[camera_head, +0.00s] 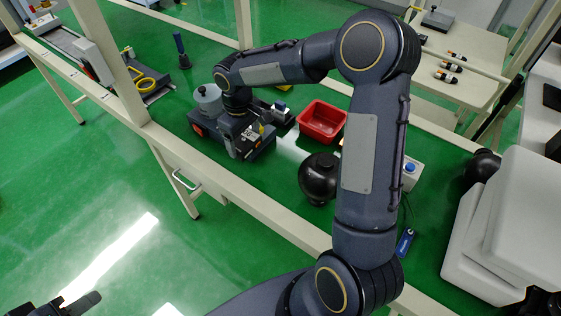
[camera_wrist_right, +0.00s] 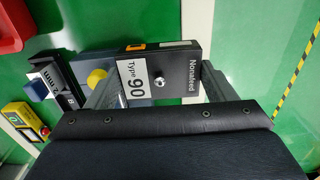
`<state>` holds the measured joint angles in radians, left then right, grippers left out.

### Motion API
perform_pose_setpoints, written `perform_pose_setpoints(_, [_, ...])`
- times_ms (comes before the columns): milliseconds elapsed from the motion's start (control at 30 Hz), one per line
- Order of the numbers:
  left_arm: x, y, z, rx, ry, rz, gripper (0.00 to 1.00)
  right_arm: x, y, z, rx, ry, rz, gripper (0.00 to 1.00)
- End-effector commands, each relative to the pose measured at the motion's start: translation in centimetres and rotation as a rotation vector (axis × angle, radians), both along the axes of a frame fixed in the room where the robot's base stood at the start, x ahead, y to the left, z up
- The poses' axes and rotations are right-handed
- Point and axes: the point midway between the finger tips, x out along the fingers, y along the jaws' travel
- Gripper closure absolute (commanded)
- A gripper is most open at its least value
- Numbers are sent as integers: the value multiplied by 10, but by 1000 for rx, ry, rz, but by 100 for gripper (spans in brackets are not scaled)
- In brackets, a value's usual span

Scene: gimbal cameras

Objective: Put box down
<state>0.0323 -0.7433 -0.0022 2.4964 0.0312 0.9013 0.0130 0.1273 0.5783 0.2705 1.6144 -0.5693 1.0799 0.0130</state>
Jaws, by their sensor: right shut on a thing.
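The box (camera_wrist_right: 181,62) is dark, marked "Nonafeed" and "Type 90", with an orange patch on its far edge. In the right wrist view it sits between the two fingers of my right gripper (camera_wrist_right: 160,92), which is shut on it. Whether the box touches a surface below is hidden. My left gripper (camera_head: 78,302) shows only partly at the bottom left, away from the bench; its opening is unclear.
A red bin (camera_head: 323,121) stands right of the dark machine (camera_head: 205,128). A black sphere (camera_head: 319,178) and a small box with a blue button (camera_head: 411,170) stand nearer. White cases (camera_head: 515,225) fill the right. A beige frame post (camera_head: 112,62) rises at left.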

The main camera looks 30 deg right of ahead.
Motion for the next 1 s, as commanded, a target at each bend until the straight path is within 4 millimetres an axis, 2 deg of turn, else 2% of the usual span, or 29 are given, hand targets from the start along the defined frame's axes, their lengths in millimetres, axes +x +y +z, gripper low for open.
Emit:
perform_pose_setpoints(133, [0,0,9,0,0,0,64,-26,-29,-14,1,4,-4,50])
perform_pose_setpoints(200, [0,0,10,0,0,0,64,-33,-36,-32,2,6,-2,50])
perform_pose_setpoints(333, [0,0,12,0,0,0,64,-43,-49,-52,2,4,-2,50])
perform_pose_setpoints(667, [0,0,15,0,0,0,64,-54,-62,-75,2,3,-3,50])
perform_pose_setpoints(833, [0,0,15,0,0,0,64,-54,-62,-101,2,3,0,50])
perform_pose_setpoints(1000, [0,0,15,0,0,0,64,-53,-62,-105,1,-2,0,50])
